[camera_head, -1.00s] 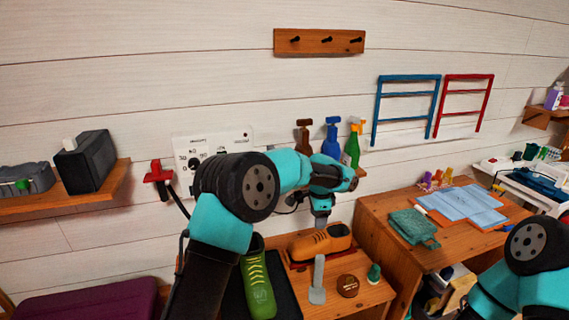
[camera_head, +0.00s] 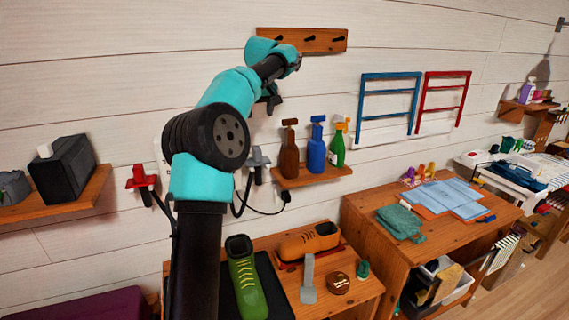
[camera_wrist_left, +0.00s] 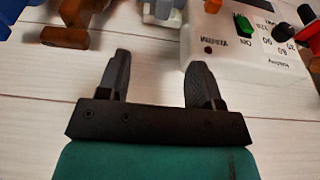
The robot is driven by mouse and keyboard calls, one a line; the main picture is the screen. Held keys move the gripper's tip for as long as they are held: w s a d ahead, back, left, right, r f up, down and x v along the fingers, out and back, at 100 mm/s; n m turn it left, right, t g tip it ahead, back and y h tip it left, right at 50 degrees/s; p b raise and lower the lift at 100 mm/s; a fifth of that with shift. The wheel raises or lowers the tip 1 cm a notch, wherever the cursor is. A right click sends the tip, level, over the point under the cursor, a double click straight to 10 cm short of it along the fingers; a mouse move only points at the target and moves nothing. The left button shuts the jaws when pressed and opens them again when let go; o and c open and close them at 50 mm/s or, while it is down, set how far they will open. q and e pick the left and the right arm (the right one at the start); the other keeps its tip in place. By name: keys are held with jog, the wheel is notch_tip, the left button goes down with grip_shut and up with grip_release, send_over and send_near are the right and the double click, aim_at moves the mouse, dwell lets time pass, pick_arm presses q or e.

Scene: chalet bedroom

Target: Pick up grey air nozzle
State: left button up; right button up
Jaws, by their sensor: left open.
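The grey air nozzle (camera_head: 257,162) hangs on the white plank wall, left of the spray bottles, with a black hose below it. In the left wrist view a grey piece at the top edge (camera_wrist_left: 160,12) appears to be this nozzle, mostly cut off. My left gripper (camera_head: 270,103) is above the nozzle, in front of the wall and below the peg rack. In the left wrist view its two black fingers (camera_wrist_left: 160,64) are apart with nothing between them. My right gripper is not in view.
A red air nozzle (camera_head: 141,178) hangs farther left. A white control box (camera_wrist_left: 245,75) is on the wall, mostly behind my arm in the head view. Brown, blue and green spray bottles (camera_head: 316,148) stand on a small shelf (camera_head: 312,178). A peg rack (camera_head: 310,40) is above.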

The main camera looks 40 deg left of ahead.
aim_at(257, 147)
pick_arm(q)
jog(key=shift+s+a+f, duration=0.1)
jog(key=shift+s+a, duration=0.05)
jog(key=x, duration=1.2)
jog(key=shift+f, duration=0.15)
jog(key=shift+s+x, duration=0.15)
jog(key=shift+x, duration=1.1)
jog(key=shift+s+x, duration=0.2)
jog(key=shift+x, duration=1)
jog(key=shift+w+f, duration=0.1)
jog(key=shift+w, duration=0.05)
jog(key=shift+c, duration=0.2)
jog(key=c, duration=1)
